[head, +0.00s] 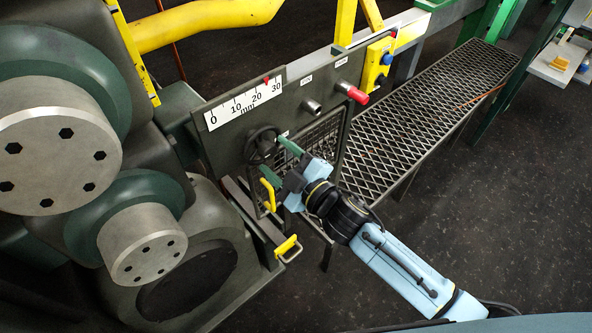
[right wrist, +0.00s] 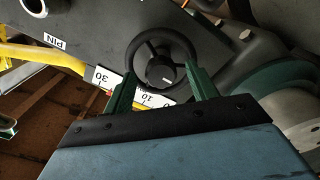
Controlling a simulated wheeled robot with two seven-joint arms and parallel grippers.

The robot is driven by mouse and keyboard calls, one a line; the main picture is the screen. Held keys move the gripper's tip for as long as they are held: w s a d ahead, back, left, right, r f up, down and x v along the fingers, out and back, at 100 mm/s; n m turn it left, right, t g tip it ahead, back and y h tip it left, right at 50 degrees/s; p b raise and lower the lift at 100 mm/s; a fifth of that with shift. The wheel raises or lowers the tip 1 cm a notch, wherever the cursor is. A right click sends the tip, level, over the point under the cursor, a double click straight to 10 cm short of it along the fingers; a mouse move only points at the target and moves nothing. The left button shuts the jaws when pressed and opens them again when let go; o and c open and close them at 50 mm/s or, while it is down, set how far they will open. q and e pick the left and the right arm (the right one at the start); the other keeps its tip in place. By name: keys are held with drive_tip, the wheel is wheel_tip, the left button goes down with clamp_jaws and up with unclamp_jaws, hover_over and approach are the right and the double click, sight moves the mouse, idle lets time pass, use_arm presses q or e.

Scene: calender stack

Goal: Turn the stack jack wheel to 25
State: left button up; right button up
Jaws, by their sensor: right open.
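The black jack wheel (head: 262,145) is on the dark panel below a white mm scale (head: 243,104). A red pointer (head: 267,82) stands between 20 and 30 on the scale, near the middle of that gap. My right gripper (head: 278,162) is open in front of the wheel, to its lower right in the head view. In the right wrist view, the wheel (right wrist: 160,68) lies ahead, with the green fingertips of my right gripper (right wrist: 160,88) apart, near its lower left and lower right rim. I cannot tell whether they touch it. My left gripper is out of view.
A silver knob (head: 311,106) and a red-tipped knob (head: 354,93) stick out of the panel to the right of the wheel. A yellow control box (head: 377,66) is beyond them. Yellow handles (head: 287,245) are below, and large rollers (head: 60,145) fill the left.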

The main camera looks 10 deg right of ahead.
drive_tip(key=v, duration=1.2)
drive_tip(key=shift+s+d+b, duration=0.2)
drive_tip(key=shift+s+b, duration=0.15)
drive_tip(key=shift+b, duration=0.05)
drive_tip(key=s+d+f+m+g+h+b, duration=0.1)
drive_tip(key=d+f+m+g+h, duration=0.2)
drive_tip(key=f, duration=0.7)
drive_tip(key=s+d+f+m+h+b, duration=0.15)
drive_tip(key=d+f, duration=0.35)
drive_tip(key=f, duration=0.6)
drive_tip(key=s+d+f+m+g+h, duration=0.1)
drive_tip(key=d+f+m+g+h, duration=0.2)
drive_tip(key=f, duration=0.7)
drive_tip(key=s+d+f+m+g+h+b, duration=0.1)
drive_tip(key=s+d+f+m+g+h, duration=0.3)
drive_tip(key=s+f, duration=0.95)
drive_tip(key=s+f+m+g, duration=0.1)
drive_tip(key=s+f, duration=0.3)
drive_tip(key=s, duration=0.4)
drive_tip(key=s+d+f+m+g, duration=0.1)
drive_tip(key=s+f, duration=0.3)
drive_tip(key=s, duration=0.5)
drive_tip(key=shift+d+g+y+b, duration=0.2)
drive_tip(key=shift+g+y+b, duration=0.25)
drive_tip(key=shift+g, duration=0.35)
